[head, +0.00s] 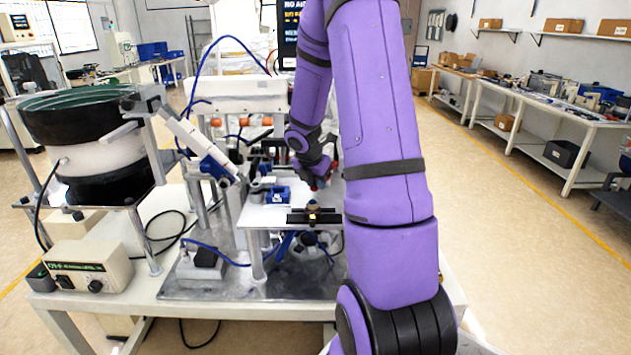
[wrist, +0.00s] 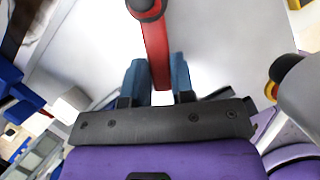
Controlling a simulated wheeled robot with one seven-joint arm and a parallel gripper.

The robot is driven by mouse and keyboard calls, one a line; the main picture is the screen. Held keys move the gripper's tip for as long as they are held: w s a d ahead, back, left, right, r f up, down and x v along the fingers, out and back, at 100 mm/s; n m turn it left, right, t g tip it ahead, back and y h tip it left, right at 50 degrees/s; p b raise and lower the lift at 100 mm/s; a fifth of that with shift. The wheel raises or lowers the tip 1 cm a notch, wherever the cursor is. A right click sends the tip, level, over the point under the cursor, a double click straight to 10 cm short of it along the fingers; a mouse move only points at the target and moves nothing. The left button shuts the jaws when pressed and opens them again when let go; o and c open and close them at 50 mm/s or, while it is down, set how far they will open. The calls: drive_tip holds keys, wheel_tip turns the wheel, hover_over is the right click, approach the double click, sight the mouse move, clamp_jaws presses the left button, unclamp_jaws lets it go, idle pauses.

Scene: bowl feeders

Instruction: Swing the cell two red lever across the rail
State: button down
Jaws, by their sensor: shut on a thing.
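The red lever (wrist: 156,48) shows in the wrist view as a flat red bar with a dark round knob or pivot (wrist: 147,9) at its top end. My gripper (wrist: 158,78) has its two blue-grey fingers on either side of the bar's lower end, shut on it. My purple arm hides the machine's right side. I cannot make out the rail or a cell number.
A bowl feeder (head: 95,150) stands on the left of the bench, with a control box (head: 92,266) before it. A grey rounded part (wrist: 300,88) is at the wrist view's right.

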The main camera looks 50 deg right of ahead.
drive_tip(key=c, duration=1)
unclamp_jaws()
drive_tip(key=shift+o, duration=0.2)
drive_tip(key=v, duration=1)
drive_tip(key=shift+a+r, duration=0.2)
drive_tip(key=shift+r, duration=0.2)
